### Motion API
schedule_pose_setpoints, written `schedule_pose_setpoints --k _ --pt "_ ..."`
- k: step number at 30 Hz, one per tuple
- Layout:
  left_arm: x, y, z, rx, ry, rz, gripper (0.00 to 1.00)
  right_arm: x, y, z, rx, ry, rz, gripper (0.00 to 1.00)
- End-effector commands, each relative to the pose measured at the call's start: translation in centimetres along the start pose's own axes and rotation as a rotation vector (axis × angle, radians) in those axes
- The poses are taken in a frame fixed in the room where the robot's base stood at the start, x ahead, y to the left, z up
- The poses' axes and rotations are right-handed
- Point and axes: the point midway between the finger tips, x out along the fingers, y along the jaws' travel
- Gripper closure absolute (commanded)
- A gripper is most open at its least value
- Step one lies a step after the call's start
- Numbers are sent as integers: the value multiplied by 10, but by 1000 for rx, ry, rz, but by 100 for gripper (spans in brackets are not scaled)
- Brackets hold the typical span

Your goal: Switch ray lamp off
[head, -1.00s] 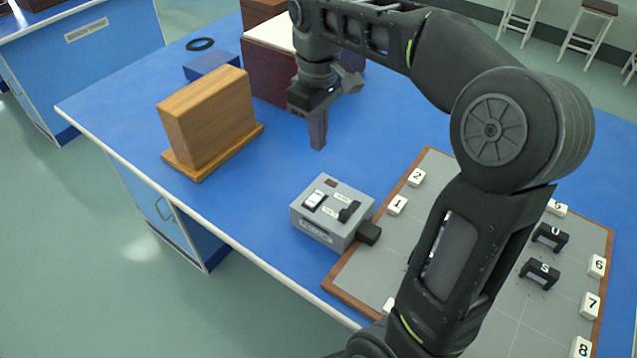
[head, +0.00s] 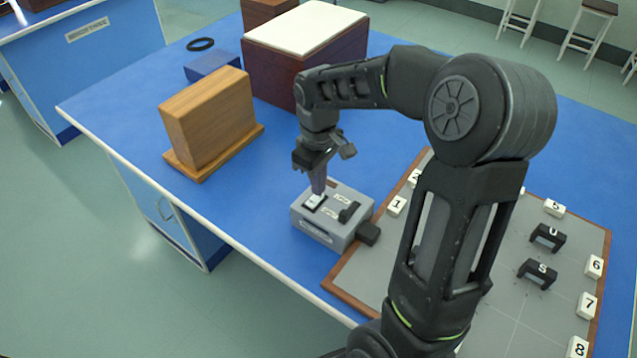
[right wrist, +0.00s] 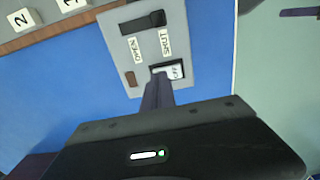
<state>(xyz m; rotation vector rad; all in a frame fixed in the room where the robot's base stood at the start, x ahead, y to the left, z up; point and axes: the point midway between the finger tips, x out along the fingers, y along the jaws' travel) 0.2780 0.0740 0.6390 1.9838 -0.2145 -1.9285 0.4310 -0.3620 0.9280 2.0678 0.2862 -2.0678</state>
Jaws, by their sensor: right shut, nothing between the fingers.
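A grey control box (head: 328,231) sits on the blue bench, left of the grey board. Its top carries a white rocker switch (head: 313,202) and a black lever switch (head: 349,211). In the right wrist view the box (right wrist: 147,45) shows the white rocker (right wrist: 174,70) with a dark mark, two small labels, the black lever (right wrist: 143,22) and a brown indicator (right wrist: 130,79). My right gripper (head: 319,188) is shut and empty, pointing down with its tips at the rocker's far edge. Whether they touch cannot be told. My left gripper is not in view.
A dark block (head: 368,233) adjoins the box's right side. The wood-rimmed grey board (head: 372,262) holds numbered white blocks and black lettered pieces. A wooden block on a base (head: 207,122) and a white-topped dark red box (head: 300,35) stand farther back. The bench between them is clear.

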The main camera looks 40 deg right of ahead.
Motion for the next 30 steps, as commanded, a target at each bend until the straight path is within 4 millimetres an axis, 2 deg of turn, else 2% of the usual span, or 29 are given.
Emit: schedule_pose_setpoints --k 4,13,16,30 --pt "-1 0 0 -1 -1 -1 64 8 0 0 1 0 0 100" --pt "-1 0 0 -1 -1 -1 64 9 0 0 0 1 1 100" --pt "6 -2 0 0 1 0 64 18 2 0 1 0 1 100" --pt "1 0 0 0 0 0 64 13 -7 0 -3 -3 -3 100"
